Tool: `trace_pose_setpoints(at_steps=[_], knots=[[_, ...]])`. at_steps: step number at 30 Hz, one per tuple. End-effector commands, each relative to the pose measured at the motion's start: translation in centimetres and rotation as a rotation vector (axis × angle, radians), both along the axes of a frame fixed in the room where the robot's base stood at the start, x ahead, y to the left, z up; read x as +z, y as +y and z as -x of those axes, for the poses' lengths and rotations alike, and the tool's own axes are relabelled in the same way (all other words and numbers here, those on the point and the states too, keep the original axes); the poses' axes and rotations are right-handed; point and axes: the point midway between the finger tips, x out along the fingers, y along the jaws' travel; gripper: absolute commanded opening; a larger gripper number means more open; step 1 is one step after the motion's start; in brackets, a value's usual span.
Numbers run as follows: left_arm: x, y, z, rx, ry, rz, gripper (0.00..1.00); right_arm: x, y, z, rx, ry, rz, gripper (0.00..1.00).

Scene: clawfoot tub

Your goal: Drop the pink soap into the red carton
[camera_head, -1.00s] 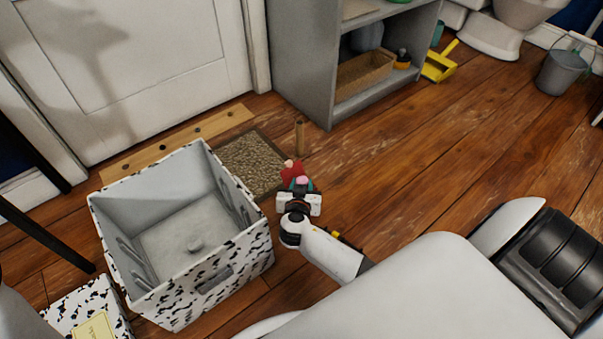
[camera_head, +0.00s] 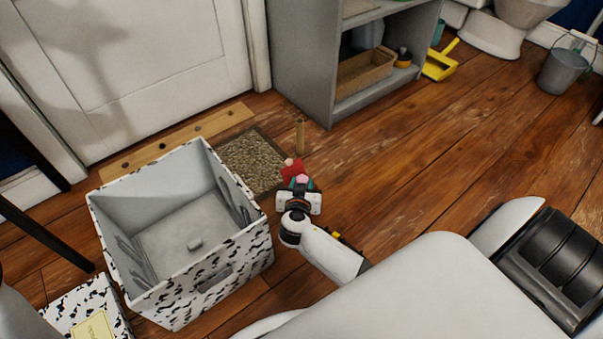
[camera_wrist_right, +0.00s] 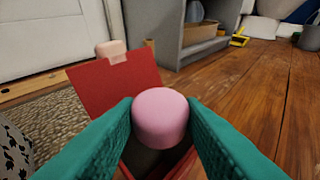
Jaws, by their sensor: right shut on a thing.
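The pink soap (camera_wrist_right: 160,118) is a short rounded cylinder between the two teal fingers of my right gripper (camera_wrist_right: 160,122), which is shut on it. In the head view the soap (camera_head: 303,179) shows small at the tip of the right gripper (camera_head: 302,184). The red carton (camera_wrist_right: 112,85) stands just beyond and below the soap, with its raised red flap upright behind it. Part of its opening and red edges show under the soap; the fingers hide the rest. The carton (camera_head: 292,167) is mostly hidden by my gripper in the head view. My left gripper is out of view.
A large black-and-white spotted box (camera_head: 225,283) stands open left of my right gripper. A brown mat (camera_head: 250,163) and a short wooden post (camera_head: 300,136) lie beyond it. A grey shelf (camera_head: 300,70) stands behind.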

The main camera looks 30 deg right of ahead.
Motion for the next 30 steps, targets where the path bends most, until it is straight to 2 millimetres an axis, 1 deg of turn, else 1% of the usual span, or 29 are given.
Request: trace_pose_setpoints(at_steps=[3,8,9,13,19,24,30], knots=[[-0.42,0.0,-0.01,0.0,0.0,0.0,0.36,-0.12,-0.04,0.01,-0.002,-0.002,-0.003,0.13],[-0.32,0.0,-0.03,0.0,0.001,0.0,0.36,0.04,-0.07,0.01,-0.001,-0.001,0.0,0.13],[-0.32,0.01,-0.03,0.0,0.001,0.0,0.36,0.03,-0.08,0.02,-0.001,-0.001,0.0,0.4],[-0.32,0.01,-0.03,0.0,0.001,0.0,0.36,0.02,-0.08,0.01,-0.001,-0.001,0.0,0.6],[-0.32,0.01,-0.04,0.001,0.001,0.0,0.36,0.01,-0.07,0.01,-0.001,-0.001,0.0,0.6],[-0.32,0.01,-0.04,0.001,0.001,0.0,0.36,-0.01,-0.06,0.02,-0.001,0.0,0.0,0.88],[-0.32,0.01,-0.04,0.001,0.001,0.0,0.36,-0.01,-0.06,0.02,-0.001,0.0,0.0,0.88]])
